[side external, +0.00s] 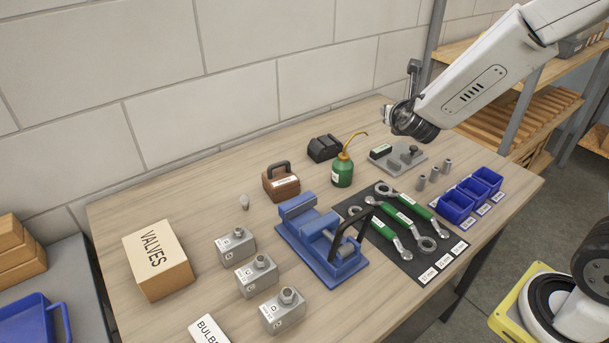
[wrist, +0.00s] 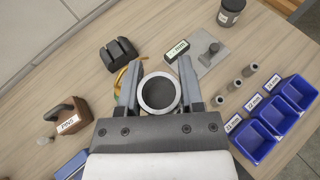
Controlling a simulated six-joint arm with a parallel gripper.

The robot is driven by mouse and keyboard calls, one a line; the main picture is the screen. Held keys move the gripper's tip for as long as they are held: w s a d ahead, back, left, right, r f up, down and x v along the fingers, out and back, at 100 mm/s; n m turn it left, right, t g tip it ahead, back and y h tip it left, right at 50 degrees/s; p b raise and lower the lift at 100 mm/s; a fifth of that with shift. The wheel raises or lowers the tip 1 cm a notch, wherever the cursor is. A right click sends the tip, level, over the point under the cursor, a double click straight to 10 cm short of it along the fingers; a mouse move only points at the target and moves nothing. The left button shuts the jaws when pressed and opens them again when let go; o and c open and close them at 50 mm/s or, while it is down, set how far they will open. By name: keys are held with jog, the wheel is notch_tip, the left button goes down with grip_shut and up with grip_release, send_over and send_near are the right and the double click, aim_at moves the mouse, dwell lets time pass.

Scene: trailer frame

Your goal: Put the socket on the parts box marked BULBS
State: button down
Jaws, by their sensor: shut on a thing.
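My gripper (wrist: 159,85) is shut on a round grey socket (wrist: 146,107), seen from above with its dark open bore between the two fingers. In the side external view, the fingers and the socket are hard to make out at the end of my arm, high above the back of the table. The parts box marked BULBS (side external: 206,331) is at the bottom edge of the side external view, mostly cut off. It is far to the left of my arm and out of the wrist view.
A box marked VALVES (side external: 158,262) stands on the left. Several grey blocks (side external: 256,274), a blue vise (side external: 322,245) and a green oil can (side external: 342,171) stand between. Three small grey cylinders (side external: 434,174) stand beside blue bins (side external: 458,204). Wrenches lie on a black mat (side external: 428,262).

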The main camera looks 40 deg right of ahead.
jog(key=s+a+n+t+y, duration=0.15)
jog(key=a+n+y, duration=0.25)
jog(key=a, duration=0.9)
jog(key=s+a+n+t+y, duration=0.1)
jog(key=s+a+n+y, duration=0.2)
jog(key=a, duration=1)
jog(key=s+a+n+g+y, duration=0.2)
jog(key=s+a+n+y, duration=0.6)
jog(key=s+a, duration=0.85)
jog(key=shift+m+y, duration=0.4)
jog(key=shift+w+a+f, duration=0.25)
jog(key=shift+a+f, duration=0.05)
jog(key=shift+f, duration=0.55)
jog(key=shift+w+a+f, duration=0.2)
jog(key=shift+a+f, duration=0.1)
jog(key=shift+f, duration=0.6)
jog(key=shift+w+a+f, duration=0.25)
jog(key=shift+a+f, duration=0.05)
jog(key=shift+f, duration=0.55)
send_over(204, 332)
jog(key=shift+f, duration=4.65)
